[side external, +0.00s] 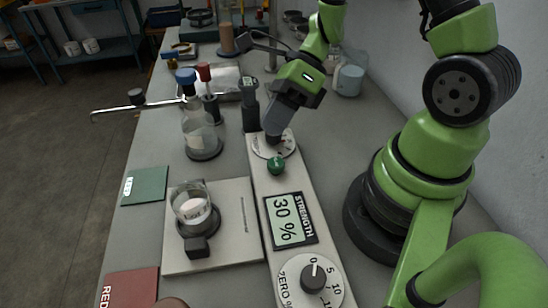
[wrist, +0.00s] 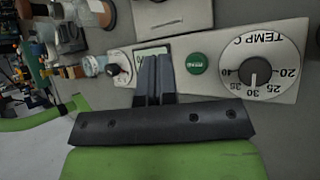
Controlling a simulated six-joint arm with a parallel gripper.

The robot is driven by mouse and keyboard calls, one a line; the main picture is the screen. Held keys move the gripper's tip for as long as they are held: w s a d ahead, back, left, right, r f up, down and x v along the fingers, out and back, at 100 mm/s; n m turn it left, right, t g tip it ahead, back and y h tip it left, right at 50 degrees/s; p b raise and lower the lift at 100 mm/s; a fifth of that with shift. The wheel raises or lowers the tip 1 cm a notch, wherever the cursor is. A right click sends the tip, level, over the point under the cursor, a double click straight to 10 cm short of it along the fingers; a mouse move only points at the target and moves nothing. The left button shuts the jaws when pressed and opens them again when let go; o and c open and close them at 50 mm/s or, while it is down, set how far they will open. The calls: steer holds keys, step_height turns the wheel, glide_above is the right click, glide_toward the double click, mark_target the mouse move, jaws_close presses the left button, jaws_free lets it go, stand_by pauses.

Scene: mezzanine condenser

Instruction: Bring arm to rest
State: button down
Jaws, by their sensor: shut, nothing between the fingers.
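My gripper (side external: 275,136) points down over the far end of a long pale control panel (side external: 258,196). Its fingers are shut and empty. In the side view it overlaps the far dial (side external: 288,147). In the wrist view the gripper (wrist: 154,62) covers part of a display (wrist: 139,50), while the TEMP C dial (wrist: 284,56) and its knob show uncovered to the right. A green button (side external: 276,165) lies between the dial and the STRENGTH display (side external: 290,219), which reads 30 %. The button also shows in the wrist view (wrist: 196,63).
A beaker (side external: 193,207) stands on a pale plate (side external: 226,252) left of the panel. A blue-capped flask (side external: 201,138) and rod stand behind it. Green (side external: 145,186) and red (side external: 130,288) mats lie along the left edge. A wall bounds the right; a jar (side external: 350,80) stands at back.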

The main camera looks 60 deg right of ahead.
steer(key=shift+r+n, duration=0.35)
steer(key=shift+n, duration=0.05)
steer(key=s+r+n+t+h, duration=0.3)
steer(key=r+n, duration=0.6)
steer(key=n, duration=0.3)
steer(key=s+r+n+t+h, duration=0.2)
steer(key=s+r+n+h, duration=0.2)
steer(key=r+n, duration=0.5)
steer(key=s+d+n, duration=0.1)
steer(key=n, duration=0.2)
steer(key=shift+s+t, duration=0.2)
steer(key=shift+t, duration=0.2)
